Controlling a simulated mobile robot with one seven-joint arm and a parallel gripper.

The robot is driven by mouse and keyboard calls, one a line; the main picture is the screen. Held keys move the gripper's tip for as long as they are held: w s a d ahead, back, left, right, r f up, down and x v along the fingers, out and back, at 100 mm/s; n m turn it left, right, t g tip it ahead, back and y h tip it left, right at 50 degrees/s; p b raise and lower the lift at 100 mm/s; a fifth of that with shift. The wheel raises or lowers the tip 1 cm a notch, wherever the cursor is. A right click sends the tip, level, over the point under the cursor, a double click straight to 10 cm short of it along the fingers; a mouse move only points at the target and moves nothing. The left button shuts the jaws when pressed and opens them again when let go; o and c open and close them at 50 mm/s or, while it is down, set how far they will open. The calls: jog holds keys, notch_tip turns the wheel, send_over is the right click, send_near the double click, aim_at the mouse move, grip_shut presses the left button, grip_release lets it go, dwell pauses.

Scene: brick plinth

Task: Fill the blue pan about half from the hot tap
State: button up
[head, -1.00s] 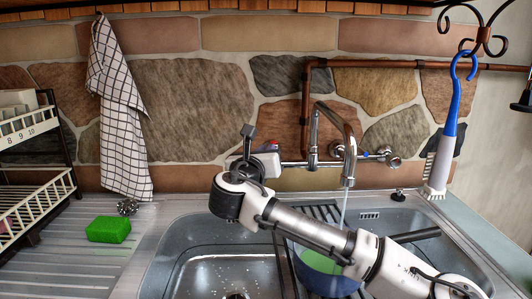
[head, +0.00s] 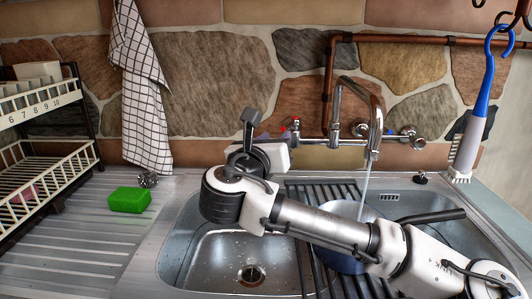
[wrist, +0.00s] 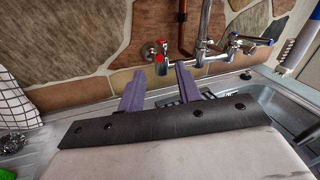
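A thin stream of water (head: 364,185) runs from the spout into the pan. My forearm crosses in front and hides much of the pan; the water level cannot be told. The red-marked hot tap (head: 293,126) is on the wall, left of the spout, and also shows in the wrist view (wrist: 161,52). My gripper (wrist: 160,84) is open and empty, its fingers pointing towards the hot tap and apart from it. In the head view my gripper (head: 256,126) is left of that tap.
A blue-marked tap (head: 363,129) is right of the hot tap. The left basin (head: 225,262) is empty. A green sponge (head: 129,199), a metal scourer (head: 147,179) and a dish rack (head: 40,150) are left. A checked towel (head: 143,90) and a blue-handled brush (head: 480,100) hang by the wall.

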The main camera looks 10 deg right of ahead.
jog(key=v, duration=0.4)
jog(key=shift+s+a, duration=0.25)
jog(key=shift+s, duration=0.1)
dwell(6.7)
